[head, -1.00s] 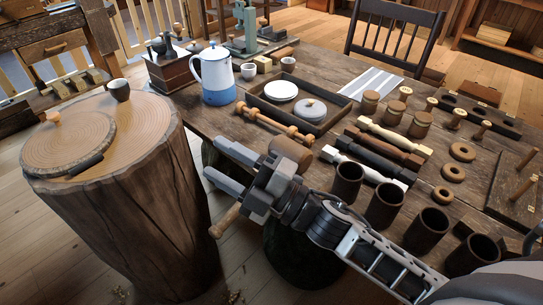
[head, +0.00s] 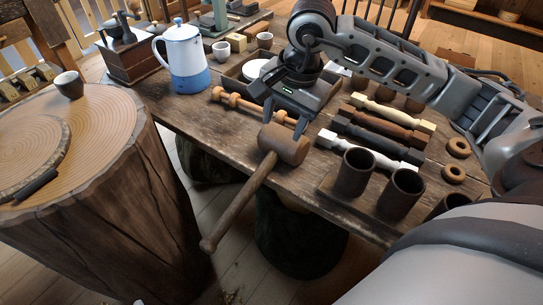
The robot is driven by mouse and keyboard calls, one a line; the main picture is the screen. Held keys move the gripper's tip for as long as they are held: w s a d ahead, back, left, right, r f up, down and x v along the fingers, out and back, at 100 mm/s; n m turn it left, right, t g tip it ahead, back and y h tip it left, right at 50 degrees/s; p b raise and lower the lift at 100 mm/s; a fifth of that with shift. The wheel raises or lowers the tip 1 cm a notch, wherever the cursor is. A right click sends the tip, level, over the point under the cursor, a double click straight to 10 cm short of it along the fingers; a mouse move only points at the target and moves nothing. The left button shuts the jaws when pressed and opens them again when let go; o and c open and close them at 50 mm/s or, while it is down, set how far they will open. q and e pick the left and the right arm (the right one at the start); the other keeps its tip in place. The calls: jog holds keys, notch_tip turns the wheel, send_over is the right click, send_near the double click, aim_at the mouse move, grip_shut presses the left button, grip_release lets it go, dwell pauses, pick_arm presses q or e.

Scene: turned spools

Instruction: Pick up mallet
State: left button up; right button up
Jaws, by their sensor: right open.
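The wooden mallet (head: 285,144) lies at the table's near edge in the head view. Its barrel-shaped head rests on the table top and its long handle sticks out past the edge, toward the lower left. My right gripper (head: 283,123) points down just above and behind the mallet head. Its jaws are open, with nothing seen between them. Whether a fingertip touches the head I cannot tell. My left gripper is out of view.
A turned light-wood spindle (head: 250,107) lies just behind the mallet. A blue and white pot (head: 186,62) stands to the left. Dark cups (head: 354,172) and several turned spindles (head: 381,128) lie to the right. A large stump (head: 95,180) stands at the left.

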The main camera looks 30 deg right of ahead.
aim_at(272, 155)
jog(key=f, duration=0.3)
jog(key=w+f, duration=0.1)
jog(key=f, duration=0.3)
jog(key=w+a+f, duration=0.1)
jog(key=f, duration=0.2)
jog(key=shift+f, duration=0.3)
grip_shut()
jog(key=shift+w+r, duration=0.1)
